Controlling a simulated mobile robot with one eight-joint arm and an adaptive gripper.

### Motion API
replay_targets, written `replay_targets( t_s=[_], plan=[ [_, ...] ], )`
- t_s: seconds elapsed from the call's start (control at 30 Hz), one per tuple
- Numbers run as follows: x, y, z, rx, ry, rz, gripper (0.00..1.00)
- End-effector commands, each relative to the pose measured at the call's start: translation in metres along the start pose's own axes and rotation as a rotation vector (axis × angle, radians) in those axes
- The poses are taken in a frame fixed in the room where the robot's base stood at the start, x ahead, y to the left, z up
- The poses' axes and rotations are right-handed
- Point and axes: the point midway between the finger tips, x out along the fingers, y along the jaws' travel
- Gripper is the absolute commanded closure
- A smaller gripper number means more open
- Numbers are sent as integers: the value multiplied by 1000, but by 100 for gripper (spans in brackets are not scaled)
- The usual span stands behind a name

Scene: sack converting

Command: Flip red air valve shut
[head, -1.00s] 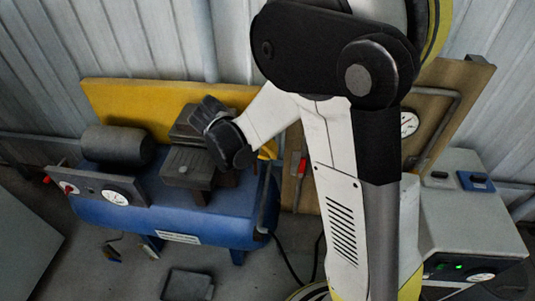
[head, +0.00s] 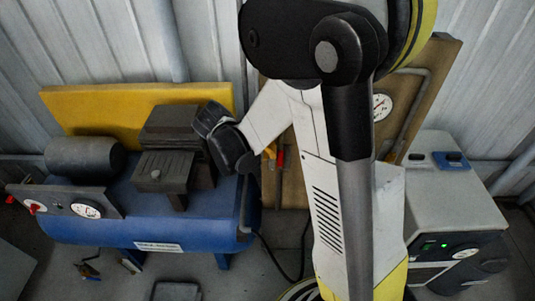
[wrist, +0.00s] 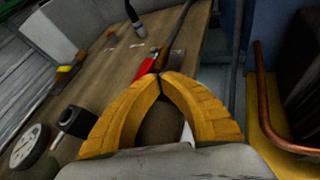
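The red air valve handle (head: 280,158) is on the brown wooden board (head: 300,190), just right of my gripper (head: 269,152) in the head view. My dark wrist hides most of the gripper there. In the wrist view the red handle (wrist: 147,66) lies just beyond and slightly left of my yellow fingertips (wrist: 159,77). The fingers arch together and their tips meet, with nothing seen held between them. I cannot tell whether the tips touch the handle.
A blue compressor tank (head: 165,215) stands left of the board, with a gauge panel (head: 62,203) in front. A light cabinet (head: 445,200) stands at right. A gauge (wrist: 28,147) is on the board, and a copper pipe (wrist: 265,110) runs at right in the wrist view.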

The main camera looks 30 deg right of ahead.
Motion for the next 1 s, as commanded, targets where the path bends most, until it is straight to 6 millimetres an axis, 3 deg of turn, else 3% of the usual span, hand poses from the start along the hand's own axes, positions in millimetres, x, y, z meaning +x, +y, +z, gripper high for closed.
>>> replay_targets(
  t_s=[0.73,1.0],
  plan=[
    [1,11,-2,51,-26,-115,100],
    [3,23,-4,107,-55,-242,100]
  ],
)
